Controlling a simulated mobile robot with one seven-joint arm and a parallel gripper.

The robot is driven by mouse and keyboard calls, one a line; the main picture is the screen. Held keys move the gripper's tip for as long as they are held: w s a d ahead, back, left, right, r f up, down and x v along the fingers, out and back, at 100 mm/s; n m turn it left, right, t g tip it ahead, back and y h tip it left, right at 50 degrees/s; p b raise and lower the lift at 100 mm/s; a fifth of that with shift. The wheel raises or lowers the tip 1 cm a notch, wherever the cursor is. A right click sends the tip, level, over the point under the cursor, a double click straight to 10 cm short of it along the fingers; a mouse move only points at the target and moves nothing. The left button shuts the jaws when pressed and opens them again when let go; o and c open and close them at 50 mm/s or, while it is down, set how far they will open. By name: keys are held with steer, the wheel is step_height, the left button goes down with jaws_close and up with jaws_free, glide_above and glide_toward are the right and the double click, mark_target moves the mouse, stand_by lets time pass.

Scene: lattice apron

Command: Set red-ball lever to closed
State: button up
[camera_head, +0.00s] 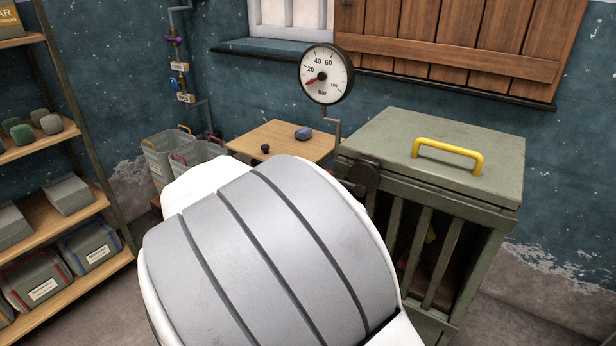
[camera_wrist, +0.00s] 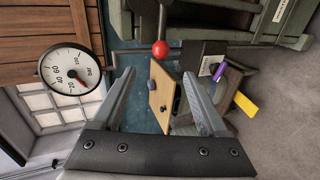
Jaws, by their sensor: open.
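The red ball (camera_wrist: 160,48) sits at the end of a thin dark lever rod (camera_wrist: 162,18), which comes in from the top edge of the wrist view. My gripper (camera_wrist: 159,73) is open and empty in that view. The ball shows just above the gap between its fingertips, roughly centred, and no finger appears to touch it. I cannot tell how far it is in depth.
A green slatted cabinet (camera_head: 437,150) with a yellow handle (camera_head: 447,155) stands at the right. A pressure gauge (camera_head: 326,75) rises beside it. Shelves (camera_head: 75,225) stand at the left.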

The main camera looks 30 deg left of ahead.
steer(key=v, duration=0.4)
stand_by(0.3)
steer(key=w+d+r+m+g+h, duration=0.2)
steer(key=d+m+g, duration=0.55)
steer(key=d, duration=2.15)
steer(key=s+d+r+m+y, duration=0.2)
steer(key=s+d+m+y, duration=0.2)
steer(key=s+d+m, duration=0.95)
steer(key=s+d+r+n+p, duration=0.1)
steer(key=s+r+n+p, duration=0.1)
steer(key=r+p, duration=0.8)
steer(key=s+d+r+n+p, duration=0.1)
steer(key=s+r+n+p, duration=0.1)
steer(key=r+p, duration=0.8)
steer(key=shift+s+n+p, duration=0.3)
steer(key=shift+s+n, duration=0.1)
steer(key=shift+s, duration=0.5)
